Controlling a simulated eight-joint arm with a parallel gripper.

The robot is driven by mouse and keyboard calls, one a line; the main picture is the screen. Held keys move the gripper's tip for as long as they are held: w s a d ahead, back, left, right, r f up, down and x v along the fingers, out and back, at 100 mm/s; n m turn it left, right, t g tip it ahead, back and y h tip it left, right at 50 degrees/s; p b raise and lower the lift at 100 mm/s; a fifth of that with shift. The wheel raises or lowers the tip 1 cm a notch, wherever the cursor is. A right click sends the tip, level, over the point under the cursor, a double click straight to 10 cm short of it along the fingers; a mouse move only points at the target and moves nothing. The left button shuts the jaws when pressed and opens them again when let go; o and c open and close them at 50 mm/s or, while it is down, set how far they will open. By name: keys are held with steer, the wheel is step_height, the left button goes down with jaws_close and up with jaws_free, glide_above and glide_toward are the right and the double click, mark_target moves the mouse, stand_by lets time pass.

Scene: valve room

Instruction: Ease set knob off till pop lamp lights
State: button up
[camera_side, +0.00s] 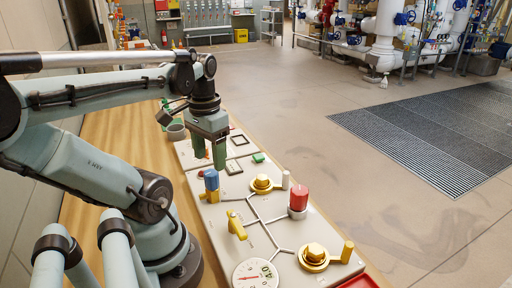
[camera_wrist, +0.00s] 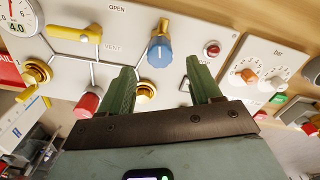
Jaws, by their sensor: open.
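My gripper (camera_side: 208,160) is open and empty above the panel, its green fingers pointing down. In the wrist view, the gap between its fingertips (camera_wrist: 160,70) faces a blue knob (camera_wrist: 158,51) with a yellow pointer, which is apart from the fingers. The blue knob also shows in the side view (camera_side: 211,180), just below the gripper. I cannot read a label that marks it as the set knob. A small round red lamp (camera_wrist: 211,48) sits right of it; it looks dull red, with no clear glow. I cannot tell whether it is the pop lamp.
On the panel (camera_side: 275,225) stand a red cylinder (camera_side: 298,198), gold knobs (camera_side: 314,252), a yellow handle (camera_side: 237,227) and a gauge (camera_side: 256,274). An orange knob (camera_wrist: 249,76) and a white knob lie on the adjoining bar panel. Open floor lies to the right.

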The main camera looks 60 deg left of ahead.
mark_target(211, 172)
steer(key=shift+f, duration=3.2)
steer(key=c, duration=1)
steer(key=shift+n, duration=0.9)
steer(key=shift+c, duration=0.2)
steer(key=o, duration=1)
steer(key=shift+o, duration=0.2)
steer(key=shift+r, duration=0.1)
